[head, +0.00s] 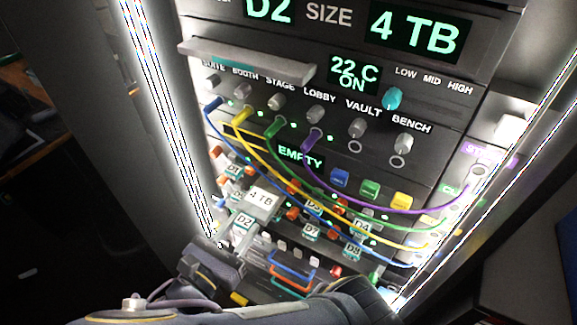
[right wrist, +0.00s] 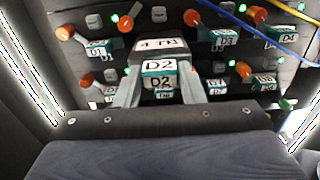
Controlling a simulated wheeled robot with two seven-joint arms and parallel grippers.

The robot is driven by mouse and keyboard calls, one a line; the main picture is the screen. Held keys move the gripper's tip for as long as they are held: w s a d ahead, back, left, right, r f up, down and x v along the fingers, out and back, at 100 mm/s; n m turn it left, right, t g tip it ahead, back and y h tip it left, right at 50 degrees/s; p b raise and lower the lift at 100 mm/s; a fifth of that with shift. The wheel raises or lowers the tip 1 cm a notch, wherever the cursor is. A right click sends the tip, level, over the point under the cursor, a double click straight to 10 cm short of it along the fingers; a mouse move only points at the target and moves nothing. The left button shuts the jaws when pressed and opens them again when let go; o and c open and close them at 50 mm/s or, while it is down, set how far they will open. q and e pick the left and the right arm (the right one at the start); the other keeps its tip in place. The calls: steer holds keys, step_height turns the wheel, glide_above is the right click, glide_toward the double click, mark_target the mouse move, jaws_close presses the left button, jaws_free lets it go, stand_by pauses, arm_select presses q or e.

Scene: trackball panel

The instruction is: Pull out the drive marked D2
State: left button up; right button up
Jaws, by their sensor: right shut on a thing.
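The drive marked D2 (right wrist: 158,75) shows its front label and its white "4 TB" top between my right fingers in the right wrist view. In the head view the D2 drive (head: 262,201) stands out further from the rack than its neighbours. I cannot tell whether its rear end is still inside the bay. My right gripper (right wrist: 159,90) is shut on the drive, one finger on each side. In the head view the right gripper (head: 229,240) is at the lower left of the rack, partly hidden. My left gripper is not in view.
Other drives D1 (right wrist: 97,48), D3 (right wrist: 226,38) and D4 (head: 360,226) sit around it with orange levers. Blue, yellow, green and purple cables (head: 385,210) sag across the rack on the right. Bright light strips (head: 165,100) edge the rack. A display reads "D2 SIZE 4 TB" (head: 414,32).

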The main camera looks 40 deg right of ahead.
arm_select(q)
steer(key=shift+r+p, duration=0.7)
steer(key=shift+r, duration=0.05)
arm_select(e)
steer(key=shift+v, duration=2.8)
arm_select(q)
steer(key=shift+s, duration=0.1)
arm_select(e)
steer(key=shift+s, duration=0.15)
